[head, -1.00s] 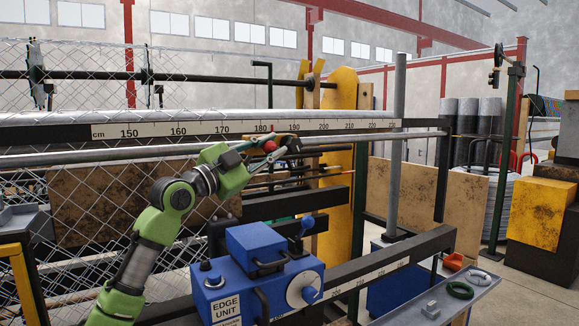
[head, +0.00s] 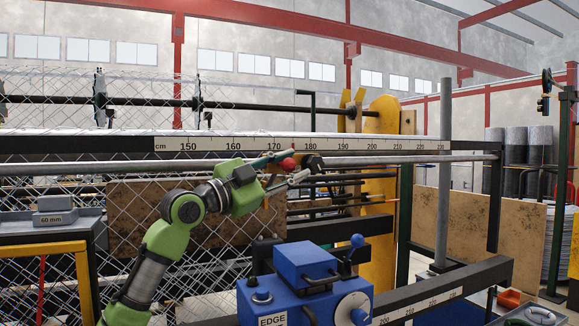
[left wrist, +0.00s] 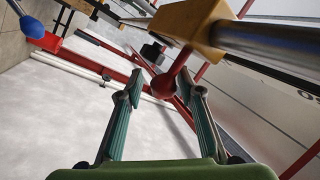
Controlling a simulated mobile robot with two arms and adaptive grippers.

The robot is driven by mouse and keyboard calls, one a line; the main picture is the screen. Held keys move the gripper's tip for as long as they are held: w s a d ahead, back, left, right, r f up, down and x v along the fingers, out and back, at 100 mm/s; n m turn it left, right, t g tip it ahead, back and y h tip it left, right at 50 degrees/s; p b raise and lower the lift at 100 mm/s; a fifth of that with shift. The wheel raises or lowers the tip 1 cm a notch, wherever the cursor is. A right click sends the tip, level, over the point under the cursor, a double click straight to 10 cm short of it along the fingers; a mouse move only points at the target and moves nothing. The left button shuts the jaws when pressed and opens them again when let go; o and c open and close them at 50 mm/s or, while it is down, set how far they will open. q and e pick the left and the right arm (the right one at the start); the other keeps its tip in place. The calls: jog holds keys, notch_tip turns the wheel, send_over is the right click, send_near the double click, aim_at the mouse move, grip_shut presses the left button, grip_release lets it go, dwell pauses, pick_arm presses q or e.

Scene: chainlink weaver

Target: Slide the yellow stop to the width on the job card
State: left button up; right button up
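The yellow stop (left wrist: 203,24) shows in the left wrist view as a yellow block on a metal bar at the top. A dark red round knob (left wrist: 163,86) hangs from it on a short stem. My left gripper (left wrist: 162,92) is open, its two green fingers either side of the knob near their tips; I cannot tell whether one touches it. In the head view my left gripper (head: 294,167) is at the rail under the centimetre scale (head: 217,145), the red knob (head: 288,164) showing just below 170–180. The stop's block is mostly hidden there. No job card is readable.
The blue edge unit (head: 305,290) stands in front, below the gripper. A grey weight marked 60 mm (head: 54,216) sits on a stand at left. Chain-link mesh and a brown board (head: 140,225) lie behind my arm. A grey post (head: 445,150) rises at right.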

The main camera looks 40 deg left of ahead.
pick_arm(q)
jog(key=shift+r, duration=0.1)
jog(key=shift+s, duration=0.1)
jog(key=v, duration=1.1)
jog(key=shift+s+f, duration=0.25)
jog(key=shift+s, duration=0.05)
jog(key=shift+a, duration=0.15)
jog(key=shift+f, duration=0.1)
dwell(0.3)
